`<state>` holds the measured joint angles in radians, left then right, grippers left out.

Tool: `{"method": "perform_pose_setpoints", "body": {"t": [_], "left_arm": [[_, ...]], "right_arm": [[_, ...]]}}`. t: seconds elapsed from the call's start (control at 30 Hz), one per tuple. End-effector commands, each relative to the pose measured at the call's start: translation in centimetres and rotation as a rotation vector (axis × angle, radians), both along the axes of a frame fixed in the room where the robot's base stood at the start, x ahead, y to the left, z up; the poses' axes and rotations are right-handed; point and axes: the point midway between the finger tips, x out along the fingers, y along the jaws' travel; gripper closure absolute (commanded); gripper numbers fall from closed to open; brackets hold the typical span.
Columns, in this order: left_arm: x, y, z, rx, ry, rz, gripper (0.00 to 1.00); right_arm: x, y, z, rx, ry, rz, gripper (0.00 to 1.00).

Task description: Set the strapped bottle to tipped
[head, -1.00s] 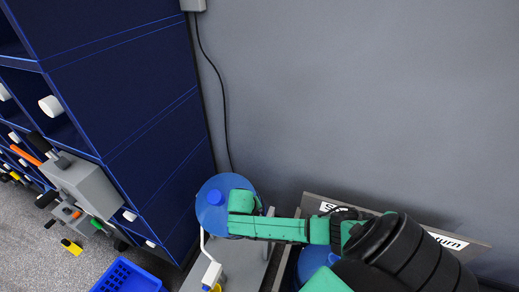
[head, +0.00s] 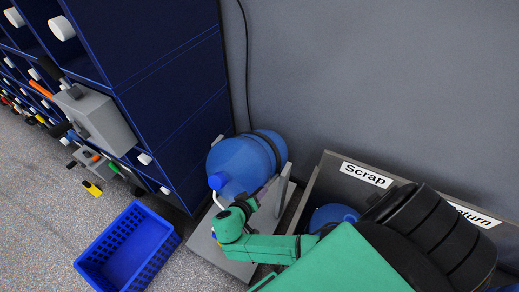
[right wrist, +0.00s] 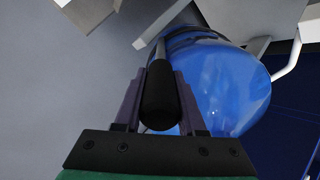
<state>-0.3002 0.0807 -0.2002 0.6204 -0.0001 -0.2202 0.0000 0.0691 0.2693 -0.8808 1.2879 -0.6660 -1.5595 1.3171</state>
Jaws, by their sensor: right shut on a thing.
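The strapped bottle (head: 240,163) is a big blue bottle with a black strap (head: 270,146) around it. How the handle joins the stand is partly hidden. My left gripper is not in view.
A grey bin with a "Scrap" label (head: 366,174) stands right of the stand, with a blue bottle (head: 333,215) in it, partly behind my arm. A blue cabinet (head: 165,80) stands left. An empty blue crate (head: 128,246) is on the floor.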

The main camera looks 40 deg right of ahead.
Motion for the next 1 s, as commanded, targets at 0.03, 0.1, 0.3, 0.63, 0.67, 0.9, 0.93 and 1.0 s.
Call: {"method": "perform_pose_setpoints", "body": {"t": [0.03, 0.1, 0.3, 0.63, 0.67, 0.9, 0.93, 1.0], "left_arm": [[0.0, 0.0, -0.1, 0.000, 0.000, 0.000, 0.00], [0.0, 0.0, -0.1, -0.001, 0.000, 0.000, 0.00], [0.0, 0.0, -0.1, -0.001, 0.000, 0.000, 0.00], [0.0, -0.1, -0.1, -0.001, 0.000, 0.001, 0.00], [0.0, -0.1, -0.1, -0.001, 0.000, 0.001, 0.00], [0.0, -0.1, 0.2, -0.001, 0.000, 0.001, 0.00], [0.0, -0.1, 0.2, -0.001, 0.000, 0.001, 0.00], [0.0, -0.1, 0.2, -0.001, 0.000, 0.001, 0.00]], "right_arm": [[-0.4, 0.3, -0.6, 0.006, 0.010, 0.003, 1.00], [-0.5, 0.3, -0.6, 0.006, 0.012, 0.003, 1.00], [-0.6, 0.3, -0.7, 0.007, 0.015, 0.003, 0.53], [-0.3, 0.1, -0.4, 0.002, 0.009, 0.002, 0.31], [-0.3, 0.2, -0.4, 0.002, 0.009, 0.002, 0.31], [-1.7, 2.9, 1.6, 0.009, 0.010, 0.002, 0.31], [-2.1, 3.6, 2.1, 0.008, 0.010, 0.003, 0.31], [-2.9, 5.2, 3.3, 0.009, 0.010, 0.002, 0.31]]}}
